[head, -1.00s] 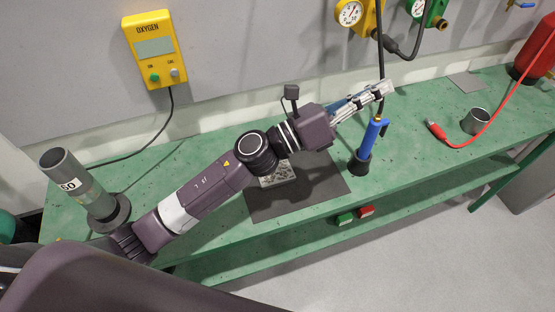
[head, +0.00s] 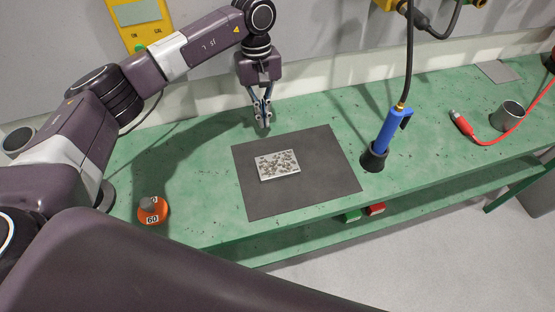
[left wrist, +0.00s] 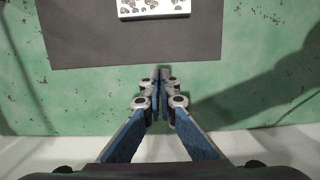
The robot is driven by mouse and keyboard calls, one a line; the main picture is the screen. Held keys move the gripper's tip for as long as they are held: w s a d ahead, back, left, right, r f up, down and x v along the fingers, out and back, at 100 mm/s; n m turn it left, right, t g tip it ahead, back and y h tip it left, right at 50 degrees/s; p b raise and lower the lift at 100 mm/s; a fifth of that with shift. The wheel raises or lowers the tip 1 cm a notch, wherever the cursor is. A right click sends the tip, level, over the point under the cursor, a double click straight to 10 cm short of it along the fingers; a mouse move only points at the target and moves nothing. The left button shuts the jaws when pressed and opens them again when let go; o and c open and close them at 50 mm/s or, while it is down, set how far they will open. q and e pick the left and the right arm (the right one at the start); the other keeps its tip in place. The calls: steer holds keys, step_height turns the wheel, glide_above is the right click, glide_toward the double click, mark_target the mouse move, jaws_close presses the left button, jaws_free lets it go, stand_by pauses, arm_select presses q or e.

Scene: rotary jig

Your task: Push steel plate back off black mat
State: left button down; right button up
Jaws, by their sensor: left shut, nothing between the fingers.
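The steel plate (head: 278,165) is a pale speckled rectangle lying flat on the black mat (head: 315,180), inside the mat's edges and left of its middle. In the left wrist view the plate (left wrist: 152,8) shows at the top edge, partly cut off, on the dark mat (left wrist: 90,40). My left gripper (head: 262,124) is shut and empty, pointing down behind the mat's back edge. In the left wrist view its fingertips (left wrist: 160,75) are together over green bench, just off the mat and apart from the plate. My right gripper is not in view.
An orange weight (head: 152,211) sits at the front left. A metal cup (head: 508,115) and red cable (head: 480,138) are farther right.

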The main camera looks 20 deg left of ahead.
arm_select(q)
steer(key=shift+s+d+p, duration=0.25)
steer(key=shift+s+p, duration=0.05)
steer(key=shift+s, duration=0.1)
steer(key=p, duration=0.7)
glide_toward(277, 167)
steer(key=f, duration=0.3)
steer(key=s+f, duration=0.1)
steer(key=f, duration=0.1)
steer(key=shift+d, duration=0.35)
steer(key=shift+s+f, duration=0.1)
steer(key=shift+f, duration=0.25)
steer(key=shift+f+b, duration=0.6)
steer(key=shift+f, duration=0.2)
